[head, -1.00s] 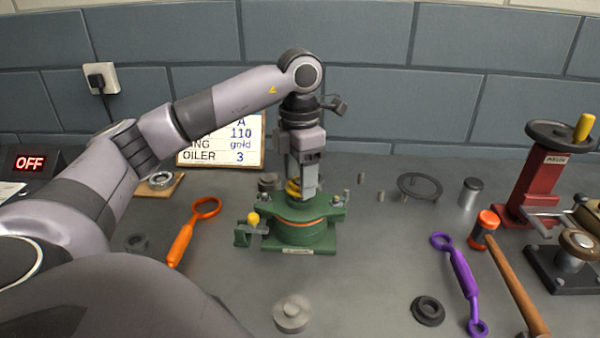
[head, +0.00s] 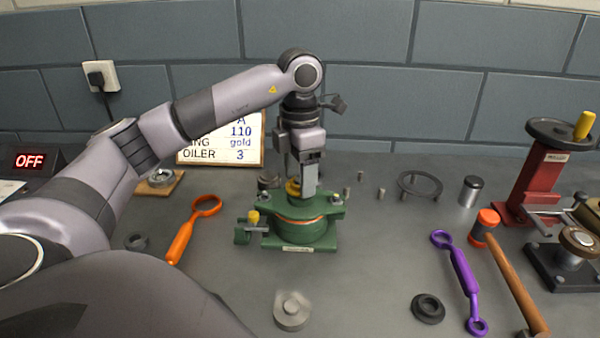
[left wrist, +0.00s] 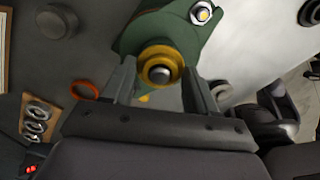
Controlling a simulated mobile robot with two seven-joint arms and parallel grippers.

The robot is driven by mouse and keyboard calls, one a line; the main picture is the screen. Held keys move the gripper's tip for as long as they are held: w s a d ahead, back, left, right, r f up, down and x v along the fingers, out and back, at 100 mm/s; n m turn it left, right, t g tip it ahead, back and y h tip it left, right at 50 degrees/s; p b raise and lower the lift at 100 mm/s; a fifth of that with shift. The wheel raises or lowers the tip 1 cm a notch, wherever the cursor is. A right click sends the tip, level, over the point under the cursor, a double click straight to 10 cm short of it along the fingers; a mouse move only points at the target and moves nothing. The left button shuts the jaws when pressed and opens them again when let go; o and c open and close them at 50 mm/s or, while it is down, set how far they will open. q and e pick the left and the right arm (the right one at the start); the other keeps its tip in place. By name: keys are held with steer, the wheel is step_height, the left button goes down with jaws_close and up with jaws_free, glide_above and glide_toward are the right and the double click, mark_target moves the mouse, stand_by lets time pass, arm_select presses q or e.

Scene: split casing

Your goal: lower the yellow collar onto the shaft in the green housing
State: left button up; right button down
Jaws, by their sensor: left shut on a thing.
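The yellow collar (head: 292,188) is between the fingers of my left gripper (head: 301,190), which is shut on it. It sits just above or at the top of the green housing (head: 300,231); the head view does not show its exact height. In the left wrist view the collar (left wrist: 151,70) is a yellow ring between the two fingers (left wrist: 158,85), over the green housing (left wrist: 188,32). The grey end of the shaft (left wrist: 161,73) shows inside the ring. How far the collar is down the shaft is hidden. My right gripper is not in view.
An orange ring-ended tool (head: 182,243) lies left of the housing and a grey round part (head: 291,311) in front. A purple wrench (head: 462,275), a hammer (head: 515,285) and a red press (head: 537,180) are at right. A sign (head: 222,157) stands behind.

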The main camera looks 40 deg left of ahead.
arm_select(q)
steer(key=shift+f, duration=0.15)
steer(key=o, duration=1.1)
step_height(320, 180, up, 7)
steer(key=p, duration=0.6)
steer(key=shift+f, duration=0.1)
steer(key=shift+r+p, duration=0.6)
steer(key=shift+r, duration=2.95)
